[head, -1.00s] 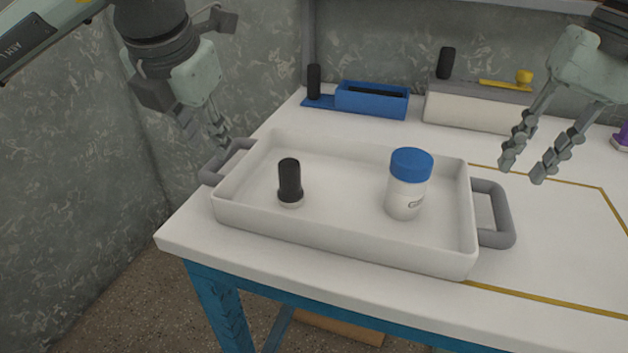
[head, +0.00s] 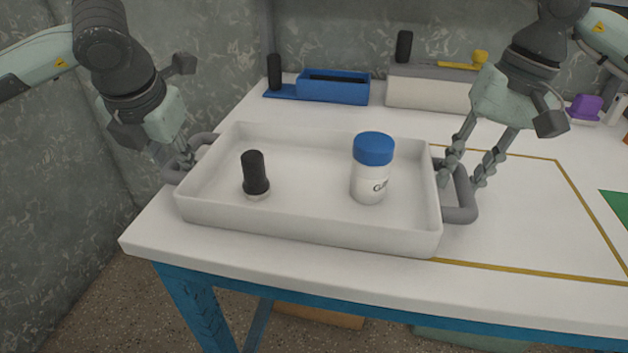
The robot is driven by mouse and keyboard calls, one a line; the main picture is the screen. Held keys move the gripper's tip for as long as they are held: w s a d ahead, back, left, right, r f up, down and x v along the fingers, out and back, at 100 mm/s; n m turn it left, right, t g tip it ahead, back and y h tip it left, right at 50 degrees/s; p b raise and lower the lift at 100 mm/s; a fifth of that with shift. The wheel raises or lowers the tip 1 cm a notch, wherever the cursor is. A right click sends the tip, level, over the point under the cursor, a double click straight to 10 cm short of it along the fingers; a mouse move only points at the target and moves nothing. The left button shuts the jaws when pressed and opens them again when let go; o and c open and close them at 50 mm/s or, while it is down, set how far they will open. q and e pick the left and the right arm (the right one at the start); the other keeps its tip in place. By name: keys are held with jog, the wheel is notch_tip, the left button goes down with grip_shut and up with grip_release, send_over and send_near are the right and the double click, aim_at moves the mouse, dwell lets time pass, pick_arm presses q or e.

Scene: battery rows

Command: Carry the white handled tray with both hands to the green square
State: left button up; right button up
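The white tray (head: 310,232) stands level on the near left of the white table, with a grey handle at each end. In it stand a black cylinder with a pale base (head: 255,172) and a white jar with a blue lid (head: 371,175). My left gripper (head: 184,160) is at the left handle (head: 172,175); its fingers overlap the handle and their gap is unclear. My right gripper (head: 467,172) is open, pointing down, with its fingers spread on either side of the right handle (head: 464,207). A green patch (head: 618,206), probably the green square, is cut off at the right edge.
A blue holder (head: 333,88), a black cylinder (head: 274,72) and a pale block (head: 425,92) line the back. A purple item (head: 585,107) stands at the back right. A yellow outline (head: 582,201) marks clear table right of the tray.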

pick_arm(q)
jog(key=shift+w+f, duration=0.1)
jog(key=shift+f, duration=0.2)
pick_arm(e)
jog(key=shift+f, duration=0.3)
pick_arm(q)
jog(key=shift+c, duration=0.5)
pick_arm(e)
jog(key=shift+c, duration=0.5)
pick_arm(q)
grip_shut()
pick_arm(e)
grip_shut()
